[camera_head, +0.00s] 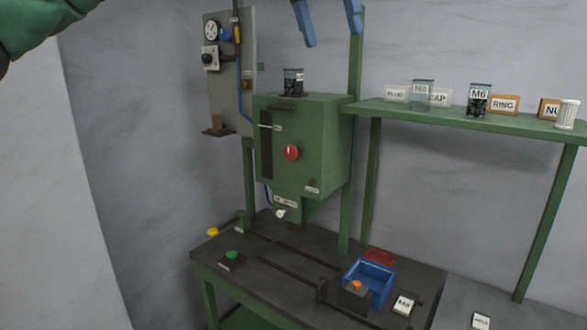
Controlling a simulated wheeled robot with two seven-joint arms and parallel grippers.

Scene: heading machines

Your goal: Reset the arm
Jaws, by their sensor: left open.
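My left gripper (332,37) shows at the top edge of the head view as two blue fingers set well apart. It is open, and nothing is between the fingers. It hangs above and in front of the green heading machine (325,150). The rest of the left gripper and its wrist are cut off by the top edge. My right gripper is not in the view.
A jar (293,82) stands on the machine, which has a red knob (291,152). A blue bin (370,282) and a green button (232,254) are on the dark table (270,285). A green shelf (440,116) at right holds several jars and labelled boxes.

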